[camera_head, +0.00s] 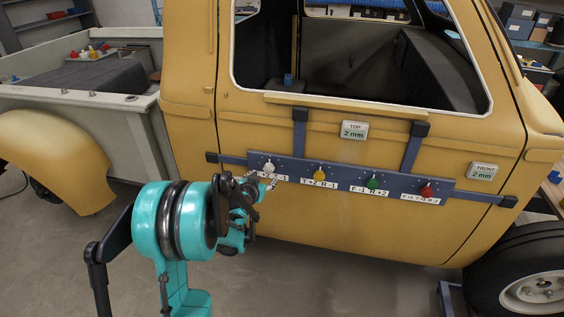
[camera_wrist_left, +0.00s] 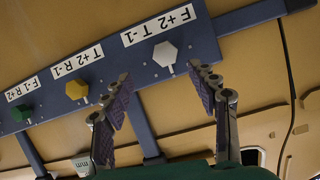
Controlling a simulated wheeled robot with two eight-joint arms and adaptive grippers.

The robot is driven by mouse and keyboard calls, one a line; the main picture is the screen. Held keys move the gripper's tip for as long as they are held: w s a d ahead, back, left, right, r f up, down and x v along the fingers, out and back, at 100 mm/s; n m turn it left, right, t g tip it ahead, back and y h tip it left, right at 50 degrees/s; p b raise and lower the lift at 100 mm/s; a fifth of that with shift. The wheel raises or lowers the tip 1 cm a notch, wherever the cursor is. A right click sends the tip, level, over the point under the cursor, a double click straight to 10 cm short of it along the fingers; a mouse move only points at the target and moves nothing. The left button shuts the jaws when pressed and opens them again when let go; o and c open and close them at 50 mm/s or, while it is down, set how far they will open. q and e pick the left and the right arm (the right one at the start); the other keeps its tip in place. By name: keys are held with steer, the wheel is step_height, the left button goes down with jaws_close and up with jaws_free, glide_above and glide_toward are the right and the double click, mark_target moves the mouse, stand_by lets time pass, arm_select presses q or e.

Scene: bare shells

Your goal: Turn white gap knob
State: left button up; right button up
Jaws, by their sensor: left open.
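The white knob (camera_head: 268,167) is at the left end of a blue panel (camera_head: 335,174) mounted across the yellow door. In the left wrist view the white knob (camera_wrist_left: 166,54) is a hexagon beside an upside-down label reading "F+2 T-1". My left gripper (camera_head: 262,183) is in front of the panel's left end, partly covering the label under the white knob. In the left wrist view my left gripper (camera_wrist_left: 160,80) is open, with its two fingers apart and the knob showing beyond and between the tips. The fingers appear clear of the knob. My right gripper is not in view.
Yellow (camera_head: 319,174), green (camera_head: 372,182) and red (camera_head: 426,192) knobs follow rightward on the panel. Signs read "TOP 2 mm" (camera_head: 353,130) and "FRONT 2 mm" (camera_head: 482,172). Dark-capped blue bars brace the panel. A wheel (camera_head: 530,285) stands at lower right; the floor before the door looks clear.

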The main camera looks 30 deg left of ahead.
mark_target(268, 170)
arm_select(q)
steer(key=x, duration=0.2)
steer(key=b+x, duration=0.1)
steer(key=x, duration=0.5)
steer(key=shift+a, duration=0.35)
steer(key=shift+w+a+f, duration=0.1)
steer(key=shift+w+a, duration=0.05)
steer(key=shift+w, duration=0.4)
steer(key=c, duration=1.1)
